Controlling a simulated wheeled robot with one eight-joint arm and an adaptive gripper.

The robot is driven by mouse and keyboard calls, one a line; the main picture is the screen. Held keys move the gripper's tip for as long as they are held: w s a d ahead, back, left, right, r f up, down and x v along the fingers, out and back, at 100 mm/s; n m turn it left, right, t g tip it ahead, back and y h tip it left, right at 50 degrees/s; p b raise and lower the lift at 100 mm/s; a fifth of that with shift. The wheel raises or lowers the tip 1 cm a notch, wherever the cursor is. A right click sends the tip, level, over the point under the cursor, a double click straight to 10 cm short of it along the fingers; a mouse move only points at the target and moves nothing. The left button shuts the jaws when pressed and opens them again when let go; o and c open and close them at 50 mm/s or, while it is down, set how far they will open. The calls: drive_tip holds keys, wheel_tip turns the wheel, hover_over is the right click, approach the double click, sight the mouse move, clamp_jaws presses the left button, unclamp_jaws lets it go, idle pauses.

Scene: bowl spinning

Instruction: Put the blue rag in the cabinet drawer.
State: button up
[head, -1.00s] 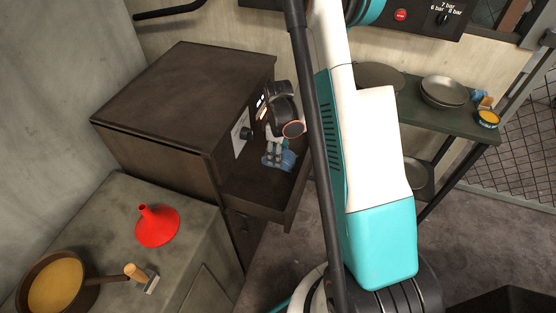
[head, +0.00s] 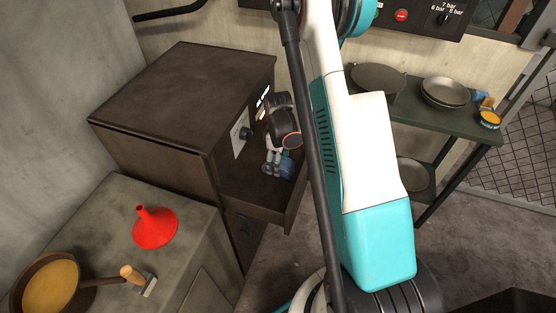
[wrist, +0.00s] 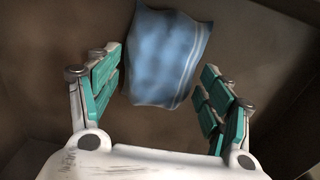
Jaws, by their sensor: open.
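The blue rag (wrist: 165,55) lies on the brown floor of the open cabinet drawer, ahead of and between my fingers in the wrist view. In the head view, the rag (head: 287,165) shows only in part behind my gripper (head: 274,170). In the wrist view my gripper (wrist: 155,105) is open, its teal finger pads well apart, and nothing is clamped between them. The cabinet drawer (head: 262,204) is pulled out from the dark brown cabinet (head: 180,95), and my gripper is over its inside.
A red funnel (head: 155,228), a pan of yellow contents (head: 50,287) and a wooden-handled scraper (head: 135,275) are on the grey counter at lower left. A green shelf (head: 445,122) with several pans stands at right. Open floor lies between.

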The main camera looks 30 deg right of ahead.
drive_tip(key=shift+r, duration=0.1)
wheel_tip(320, 180, up, 12)
drive_tip(key=p, duration=0.4)
idle(0.3)
